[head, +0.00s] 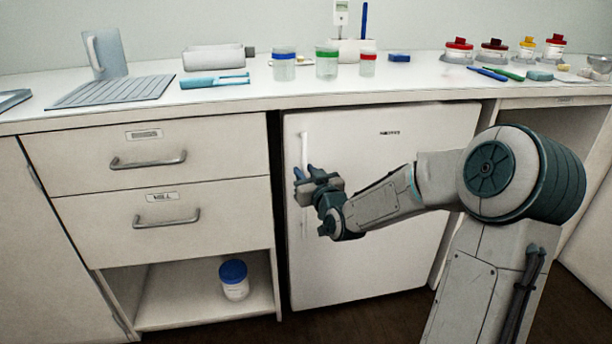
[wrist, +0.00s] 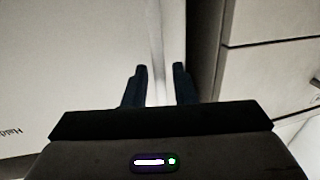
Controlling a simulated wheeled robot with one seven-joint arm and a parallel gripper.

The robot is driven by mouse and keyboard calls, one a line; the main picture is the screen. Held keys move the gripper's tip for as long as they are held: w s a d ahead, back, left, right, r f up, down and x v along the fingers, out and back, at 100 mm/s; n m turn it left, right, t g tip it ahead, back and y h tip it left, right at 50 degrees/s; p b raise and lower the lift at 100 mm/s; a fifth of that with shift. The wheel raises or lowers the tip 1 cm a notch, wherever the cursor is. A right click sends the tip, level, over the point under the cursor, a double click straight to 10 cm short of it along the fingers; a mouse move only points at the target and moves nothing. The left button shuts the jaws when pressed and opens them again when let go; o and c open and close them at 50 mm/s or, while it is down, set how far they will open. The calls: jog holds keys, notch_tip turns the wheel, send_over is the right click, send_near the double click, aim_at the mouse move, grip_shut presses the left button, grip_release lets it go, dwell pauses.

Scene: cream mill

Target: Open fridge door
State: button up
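The small white fridge (head: 390,240) stands under the counter, and its door looks shut. A white vertical handle (head: 304,143) runs along the left edge of the door. My gripper (head: 305,172) is at the handle and covers part of its middle. In the wrist view my gripper (wrist: 160,84) is open, with one dark finger on each side of the pale handle (wrist: 158,92). Gaps show between the fingers and the handle. The fridge door (wrist: 65,75) fills the left of that view. Whether a finger touches the door cannot be told.
A drawer cabinet (head: 145,182) stands left of the fridge, with a dark gap between them. A blue-lidded tub (head: 234,280) sits on its open shelf. The counter (head: 230,97) above carries jars, a jug and tools. Dark floor (head: 350,318) shows in front.

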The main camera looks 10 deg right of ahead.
jog(key=shift+w+a, duration=0.1)
jog(key=shift+w, duration=0.55)
grip_shut()
jog(key=shift+s+d, duration=0.1)
jog(key=shift+d, duration=0.1)
